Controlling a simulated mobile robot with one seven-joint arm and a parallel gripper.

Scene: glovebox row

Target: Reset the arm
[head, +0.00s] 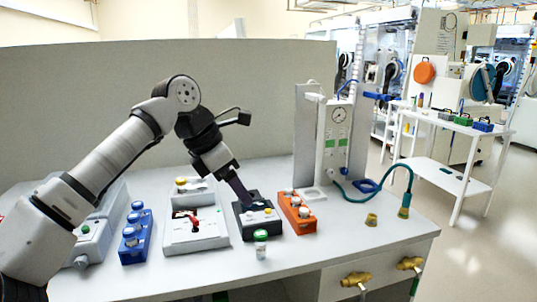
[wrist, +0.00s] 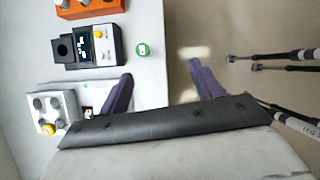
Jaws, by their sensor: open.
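My arm reaches in from the left in the head view, bent at the elbow and angled down to the right. My gripper (head: 244,203) is low over the bench, in front of or above a black device (head: 257,220); I cannot tell whether it touches it. In the wrist view my gripper (wrist: 160,72) shows two purple fingers spread wide apart with nothing between them. The bench edge and the floor lie beyond the fingers there. A green-capped vial (head: 261,250) stands just in front of the black device; its green cap (wrist: 143,50) also shows in the wrist view.
A grey-white device with a red part (head: 194,232) and a blue rack (head: 135,240) stand left of the black device, an orange rack (head: 297,215) right of it. A gauge panel (head: 335,140) with a teal hose (head: 385,180) stands behind right. The bench's front strip is mostly clear.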

